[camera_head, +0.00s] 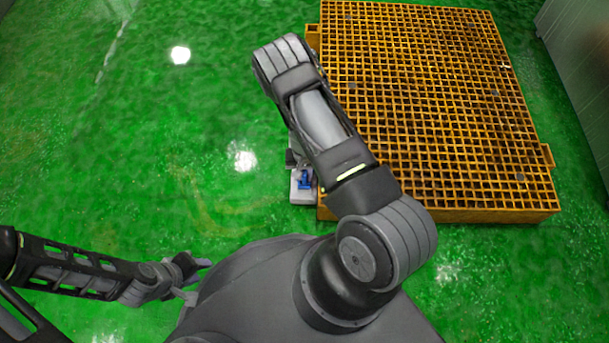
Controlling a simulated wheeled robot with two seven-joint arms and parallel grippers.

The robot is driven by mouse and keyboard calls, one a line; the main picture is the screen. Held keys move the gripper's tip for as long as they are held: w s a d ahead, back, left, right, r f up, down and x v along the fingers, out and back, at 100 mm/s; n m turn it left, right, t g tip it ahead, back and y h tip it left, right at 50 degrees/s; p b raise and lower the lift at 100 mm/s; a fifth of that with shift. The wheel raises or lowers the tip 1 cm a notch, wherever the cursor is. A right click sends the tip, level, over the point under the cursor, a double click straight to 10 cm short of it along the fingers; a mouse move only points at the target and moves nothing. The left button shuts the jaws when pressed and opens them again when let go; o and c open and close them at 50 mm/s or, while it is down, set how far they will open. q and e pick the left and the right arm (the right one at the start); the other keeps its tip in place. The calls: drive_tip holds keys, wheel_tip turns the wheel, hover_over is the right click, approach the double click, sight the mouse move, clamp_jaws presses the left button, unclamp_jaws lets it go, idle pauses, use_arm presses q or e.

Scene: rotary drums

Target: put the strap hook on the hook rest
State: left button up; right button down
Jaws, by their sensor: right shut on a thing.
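A small blue piece (305,181), which looks like the strap hook, shows at the left edge of the orange grating. A pale grey block (302,197), perhaps the hook rest, is right below it in the picture. I cannot tell whether the two touch. My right arm reaches out and folds back down there. My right gripper (301,171) is mostly hidden behind my forearm; it is shut on the blue piece, with the fingertips unclear. My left gripper (198,280) is at the lower left, empty, with its fingers apart, well away from the blue piece.
A large orange grated platform (430,90) fills the upper right, with a raised edge and side brackets. A grey wall or cabinet (580,70) stands at the far right. The shiny green floor (150,130) is clear on the left.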

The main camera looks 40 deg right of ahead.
drive_tip(key=shift+f, duration=0.2)
drive_tip(key=c, duration=1.4)
unclamp_jaws()
drive_tip(key=shift+o, duration=0.2)
drive_tip(key=shift+r, duration=0.1)
wheel_tip(320, 180, up, 12)
drive_tip(key=p, duration=0.5)
drive_tip(key=shift+r, duration=0.1)
